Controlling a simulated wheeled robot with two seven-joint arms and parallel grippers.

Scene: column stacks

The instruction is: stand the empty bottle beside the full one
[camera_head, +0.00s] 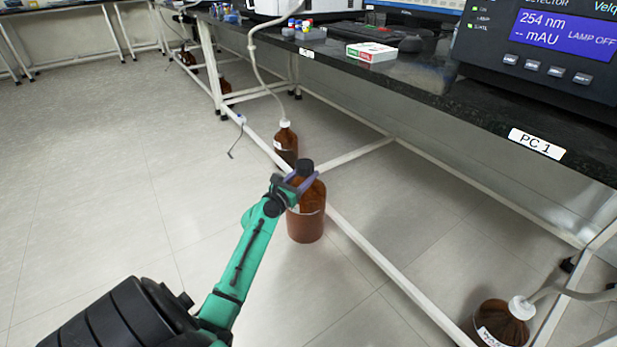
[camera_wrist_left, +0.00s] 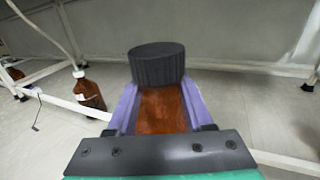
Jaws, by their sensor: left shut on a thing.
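A brown glass bottle with a black cap (camera_head: 307,222) is upright in my left gripper (camera_head: 303,183), whose purple fingers are shut around it below the cap. In the left wrist view the black cap (camera_wrist_left: 157,64) rises above the fingers. I cannot tell whether the bottle touches the floor. A second brown bottle with a white cap and a tube (camera_head: 286,146) stands behind it by the bench frame; it also shows in the left wrist view (camera_wrist_left: 88,92). Another brown bottle with a white cap, tube and label (camera_head: 502,322) is at the lower right. My right gripper is not in view.
A white bench frame rail (camera_head: 377,268) runs along the floor close to the held bottle. The dark benchtop (camera_head: 430,86) carries instruments, a keyboard and a small box. Further brown bottles (camera_head: 187,57) stand at the far left. Open floor (camera_head: 90,190) lies to the left.

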